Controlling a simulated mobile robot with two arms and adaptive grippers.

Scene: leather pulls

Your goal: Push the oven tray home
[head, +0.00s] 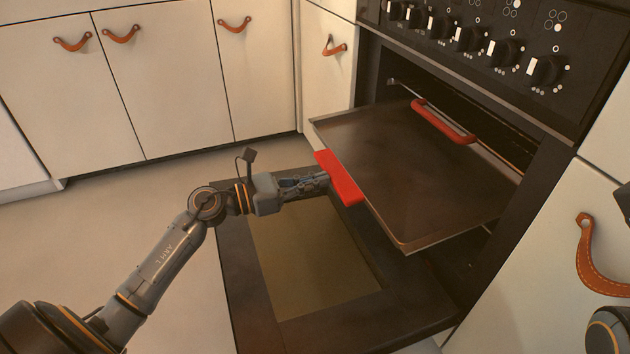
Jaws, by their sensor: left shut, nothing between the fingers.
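The oven tray (425,165) is a flat dark metal sheet, partly inside the oven and sticking out well past its front. A red grip (342,178) is on its outer left edge, and another red grip (443,122) is on its far side near the oven opening. My left gripper (325,181) is shut with nothing in it. Its fingertips are at the red grip on the outer edge; whether they touch it I cannot tell. My right gripper does not show; only a bit of my right arm is at the right edge.
The oven door (235,270) is folded down flat below the tray, with a glass pane (310,260). A row of knobs (505,52) runs above the opening. White cabinets with leather pulls (121,34) stand at the back and right. The floor (150,200) at left is clear.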

